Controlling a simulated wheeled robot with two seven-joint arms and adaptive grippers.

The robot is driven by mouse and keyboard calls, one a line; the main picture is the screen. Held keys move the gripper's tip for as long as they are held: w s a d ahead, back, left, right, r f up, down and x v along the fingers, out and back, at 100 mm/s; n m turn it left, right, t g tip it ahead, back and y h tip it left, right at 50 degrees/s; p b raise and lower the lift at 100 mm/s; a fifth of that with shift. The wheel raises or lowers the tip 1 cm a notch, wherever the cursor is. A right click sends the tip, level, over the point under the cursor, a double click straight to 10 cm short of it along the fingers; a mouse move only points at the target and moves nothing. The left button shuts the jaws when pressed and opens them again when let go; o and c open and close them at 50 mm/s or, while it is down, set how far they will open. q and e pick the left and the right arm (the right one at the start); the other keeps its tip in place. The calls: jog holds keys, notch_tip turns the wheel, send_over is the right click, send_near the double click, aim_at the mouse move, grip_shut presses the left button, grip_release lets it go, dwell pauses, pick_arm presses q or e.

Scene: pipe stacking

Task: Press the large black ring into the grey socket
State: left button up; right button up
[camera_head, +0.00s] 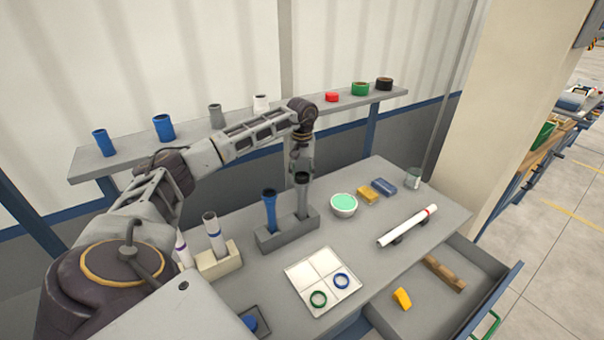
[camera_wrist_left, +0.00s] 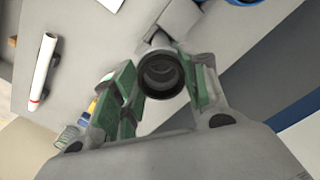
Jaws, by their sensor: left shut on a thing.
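A black ring (camera_wrist_left: 162,76) is between the green finger pads of my left gripper (camera_wrist_left: 160,84) in the left wrist view. In the head view the black ring (camera_head: 302,178) is at the top of the upright grey socket (camera_head: 302,204), with my left gripper (camera_head: 301,172) right above and around it. The left gripper is shut on the ring. The grey socket stands in a grey block. The ring seems in line with the socket, but I cannot tell how far it sits in. My right gripper is not in view.
A blue pipe (camera_head: 270,212) stands close by in the same grey block (camera_head: 287,234). The wall shelf (camera_head: 135,146) behind holds several sockets and rings, including another black ring (camera_head: 384,84). A white tray (camera_head: 325,265) and a bowl (camera_head: 343,205) are to the right. A drawer (camera_head: 440,302) is open.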

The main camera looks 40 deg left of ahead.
pick_arm(q)
jog(key=o, duration=0.8)
jog(key=shift+o, duration=0.4)
jog(key=o, duration=0.3)
jog(key=shift+o, duration=0.2)
jog(key=shift+r, duration=0.1)
notch_tip(320, 180, up, 7)
jog(key=p, duration=0.4)
jog(key=shift+p, duration=0.3)
dwell(0.3)
jog(key=shift+c, duration=0.3)
